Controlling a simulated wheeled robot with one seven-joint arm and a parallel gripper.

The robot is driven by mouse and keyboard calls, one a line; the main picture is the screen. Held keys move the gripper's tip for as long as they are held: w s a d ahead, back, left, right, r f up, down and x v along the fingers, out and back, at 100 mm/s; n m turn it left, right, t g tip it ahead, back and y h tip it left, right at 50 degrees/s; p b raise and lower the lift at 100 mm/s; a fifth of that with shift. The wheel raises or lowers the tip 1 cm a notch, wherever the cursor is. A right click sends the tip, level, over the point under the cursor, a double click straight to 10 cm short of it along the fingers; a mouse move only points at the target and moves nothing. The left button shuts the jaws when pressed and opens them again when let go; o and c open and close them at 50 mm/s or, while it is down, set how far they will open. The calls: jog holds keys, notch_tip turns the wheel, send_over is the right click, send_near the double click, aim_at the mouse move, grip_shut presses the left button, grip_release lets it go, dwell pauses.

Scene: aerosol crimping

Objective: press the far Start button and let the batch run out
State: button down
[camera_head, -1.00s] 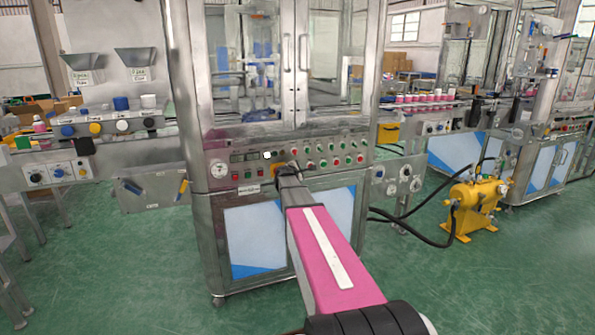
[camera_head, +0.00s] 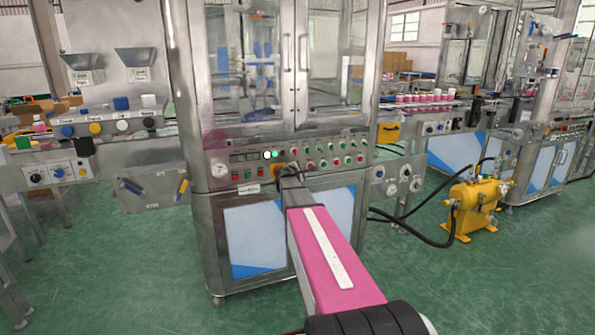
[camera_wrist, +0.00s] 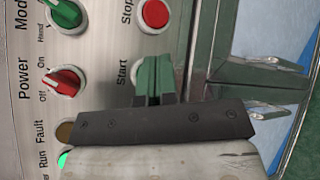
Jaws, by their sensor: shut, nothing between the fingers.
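My gripper (camera_head: 284,171) is shut and empty, at the control panel (camera_head: 225,162) of the glass-doored machine. In the wrist view its green-looking fingers (camera_wrist: 156,78) stand at the button labelled Start (camera_wrist: 138,73), which they mostly hide. I cannot tell whether they touch it. A red Stop button (camera_wrist: 155,13) is beside it. The Run lamp (camera_wrist: 63,160) glows green; the Fault lamp (camera_wrist: 65,132) is dull amber. In the head view a bright green light (camera_head: 274,154) shows on the panel, just above my gripper.
A red Power selector (camera_wrist: 62,84) and a green Mode selector (camera_wrist: 66,14) are close to my fingers. Several pink-and-white cans (camera_head: 425,98) stand on the line at the right. A yellow pump (camera_head: 473,207) with black hoses stands on the floor at right.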

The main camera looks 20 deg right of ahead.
jog(key=shift+s, duration=0.2)
jog(key=s, duration=0.4)
jog(key=shift+s+d, duration=0.1)
jog(key=shift+s, duration=0.3)
dwell(0.9)
jog(key=s+a+f+m+g+y, duration=0.3)
jog(key=s+a+f+m, duration=0.2)
jog(key=s, duration=0.5)
jog(key=s+a+f+m+g+y, duration=0.4)
jog(key=s+a+f+m, duration=0.1)
jog(key=s+a+f, duration=0.4)
jog(key=s+a+f+m+g+y, duration=0.3)
jog(key=s+a+f+m, duration=0.3)
jog(key=s+a, duration=0.3)
jog(key=s+f+g, duration=0.1)
jog(key=s, duration=0.2)
jog(key=shift+s+a+f, duration=0.25)
jog(key=shift+s+f, duration=0.15)
dwell(2.6)
